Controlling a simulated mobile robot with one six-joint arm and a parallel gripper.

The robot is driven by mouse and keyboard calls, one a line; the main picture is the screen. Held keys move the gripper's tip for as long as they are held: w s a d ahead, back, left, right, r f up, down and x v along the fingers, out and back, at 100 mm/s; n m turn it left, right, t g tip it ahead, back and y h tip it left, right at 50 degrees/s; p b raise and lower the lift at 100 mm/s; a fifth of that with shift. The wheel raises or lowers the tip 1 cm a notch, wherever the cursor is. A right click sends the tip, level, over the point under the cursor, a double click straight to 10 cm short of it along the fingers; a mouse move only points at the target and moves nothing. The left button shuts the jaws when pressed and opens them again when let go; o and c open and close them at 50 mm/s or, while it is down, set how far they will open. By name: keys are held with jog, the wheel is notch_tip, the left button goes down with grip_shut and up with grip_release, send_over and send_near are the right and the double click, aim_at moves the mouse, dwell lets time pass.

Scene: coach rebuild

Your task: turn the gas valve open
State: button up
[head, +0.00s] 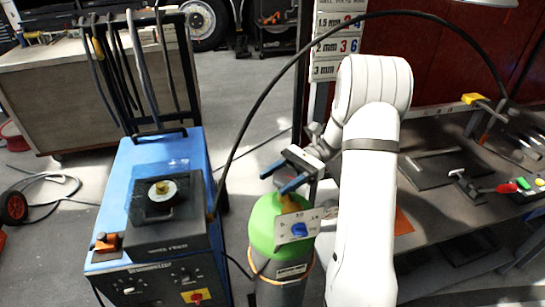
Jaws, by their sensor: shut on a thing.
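The gas cylinder (268,222) has a green shoulder and a grey body and stands upright, right of the blue machine. The brass-coloured gas valve (290,201) sits on its top, partly covered by my gripper. A pale scale plate with a blue knob (299,230) is on the front of the cylinder's top. My gripper (280,179) has blue-padded fingers pointing down and left over the cylinder top. It is shut on the valve, above and apart from the blue knob. The held part is mostly hidden, so its turn position cannot be told.
A blue welding machine (122,185) with cables hung on its rear frame stands close on the left. A black hose (262,97) arches over from the machine to the right. A workbench with tools (433,168) stands at right. Grey floor is free behind the cylinder.

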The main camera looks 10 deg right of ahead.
jog(key=n+g+h+p, duration=0.1)
jog(key=p, duration=0.2)
jog(key=n+g+h+p, duration=0.1)
jog(key=n+g+p, duration=0.1)
jog(key=p, duration=0.2)
jog(key=r+n+g+h+p, duration=0.1)
jog(key=g+h+p, duration=0.1)
jog(key=p, duration=0.1)
jog(key=shift+s+d, duration=0.2)
jog(key=shift+s, duration=0.1)
jog(key=n+g+h+p, duration=0.1)
jog(key=n+h+p, duration=0.1)
jog(key=p, duration=0.1)
jog(key=n+g+h+p, duration=0.1)
jog(key=p, duration=0.1)
jog(key=shift+s+d+f+g+h, duration=0.15)
jog(key=shift+d+f+g+h, duration=0.05)
jog(key=shift+f+g+h, duration=0.1)
jog(key=shift+d+f+n+g+h+p, duration=0.15)
jog(key=shift+n+g+h+p, duration=0.35)
jog(key=shift+h+p, duration=0.5)
jog(key=shift+f, duration=0.1)
jog(key=o, duration=1)
